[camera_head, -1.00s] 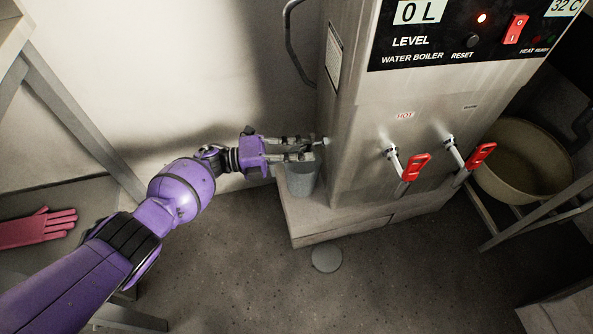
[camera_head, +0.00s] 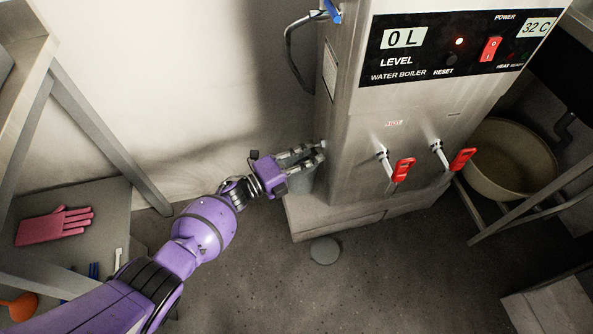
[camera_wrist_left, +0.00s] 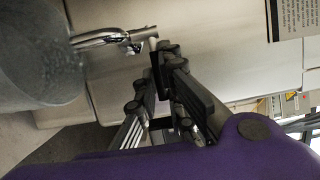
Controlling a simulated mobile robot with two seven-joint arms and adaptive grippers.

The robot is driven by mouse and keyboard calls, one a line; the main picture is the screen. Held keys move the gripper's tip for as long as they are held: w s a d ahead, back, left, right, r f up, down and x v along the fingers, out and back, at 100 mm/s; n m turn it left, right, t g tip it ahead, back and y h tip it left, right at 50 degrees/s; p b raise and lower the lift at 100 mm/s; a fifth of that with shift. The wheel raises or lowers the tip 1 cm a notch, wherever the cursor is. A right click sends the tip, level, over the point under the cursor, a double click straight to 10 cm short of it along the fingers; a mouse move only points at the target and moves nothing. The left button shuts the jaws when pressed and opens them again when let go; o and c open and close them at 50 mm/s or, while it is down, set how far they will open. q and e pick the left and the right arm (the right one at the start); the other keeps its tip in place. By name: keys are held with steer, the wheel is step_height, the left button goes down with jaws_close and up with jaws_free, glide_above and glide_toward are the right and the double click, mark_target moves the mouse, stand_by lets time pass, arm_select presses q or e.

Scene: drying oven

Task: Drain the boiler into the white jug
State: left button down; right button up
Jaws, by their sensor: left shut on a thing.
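The steel water boiler (camera_head: 400,135) stands right of centre, its display reading 0 L. My left gripper (camera_head: 318,152) is at the boiler's left side, low down. In the left wrist view my left gripper (camera_wrist_left: 163,65) is shut on the end of a small drain tap handle (camera_wrist_left: 150,34), beside a chrome spout (camera_wrist_left: 100,38). A pale grey container (camera_head: 305,182), seemingly the jug, sits below and behind the gripper against the boiler; it also shows in the left wrist view (camera_wrist_left: 38,55) near the spout. Its inside is hidden. My right gripper is out of view.
Two red-handled taps (camera_head: 403,169) (camera_head: 462,159) are on the boiler's front. A beige basin (camera_head: 510,160) stands on the right. A pink glove (camera_head: 55,225) lies on a shelf at left. A round floor drain (camera_head: 325,250) lies in open floor.

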arm_select(q)
steer(key=shift+w+d+r+t, duration=0.15)
steer(key=shift+d+r+t, duration=0.05)
steer(key=shift+r+t, duration=0.1)
steer(key=c, duration=1.8)
jaws_free()
steer(key=shift+f, duration=0.1)
steer(key=r+v, duration=0.1)
steer(key=v, duration=1.1)
steer(key=shift+f, duration=0.4)
steer(key=shift+n, duration=0.3)
